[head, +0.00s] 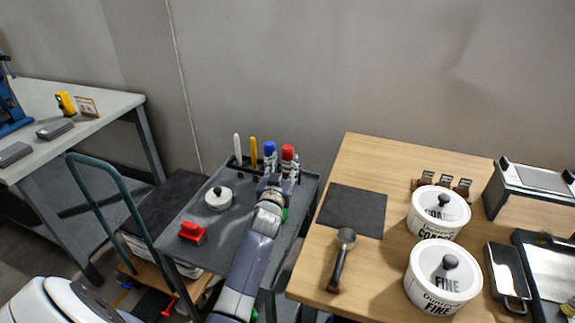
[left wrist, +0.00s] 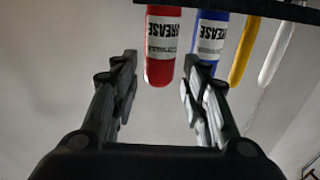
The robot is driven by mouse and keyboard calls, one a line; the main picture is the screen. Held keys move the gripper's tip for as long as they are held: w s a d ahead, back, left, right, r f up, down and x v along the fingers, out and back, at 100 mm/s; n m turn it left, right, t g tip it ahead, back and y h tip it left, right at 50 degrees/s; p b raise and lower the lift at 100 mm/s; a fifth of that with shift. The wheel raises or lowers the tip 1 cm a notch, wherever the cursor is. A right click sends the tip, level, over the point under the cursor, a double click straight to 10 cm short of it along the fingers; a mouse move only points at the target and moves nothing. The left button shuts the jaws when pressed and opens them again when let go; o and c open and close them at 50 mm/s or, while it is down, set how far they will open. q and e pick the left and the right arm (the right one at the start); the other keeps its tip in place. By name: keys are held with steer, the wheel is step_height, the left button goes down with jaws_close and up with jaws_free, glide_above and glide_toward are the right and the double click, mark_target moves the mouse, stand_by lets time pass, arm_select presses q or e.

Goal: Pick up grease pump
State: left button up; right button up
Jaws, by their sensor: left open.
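A red tube (head: 288,152) and a blue tube (head: 270,149) stand upright at the back of the grey cart top. In the left wrist view, the red tube (left wrist: 163,45) and the blue tube (left wrist: 209,40) both carry labels reading "REASE", partly cut off. I cannot tell which one is the grease pump. My left gripper (left wrist: 160,68) is open and empty. The red tube's end appears between its fingertips, and the blue tube is partly behind the right finger. In the head view my left gripper (head: 275,181) is just in front of both tubes, hiding their lower parts.
A yellow tool (head: 253,152) and a white tool (head: 237,149) stand left of the tubes. A white lidded pot (head: 218,198) and a red object (head: 192,232) sit on the cart (head: 225,245). A wooden table (head: 310,265) with white containers stands to the right.

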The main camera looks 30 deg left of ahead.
mark_target(286, 158)
arm_select(q)
steer(key=x, duration=0.3)
steer(key=shift+w+a+f, duration=0.1)
steer(key=c, duration=0.8)
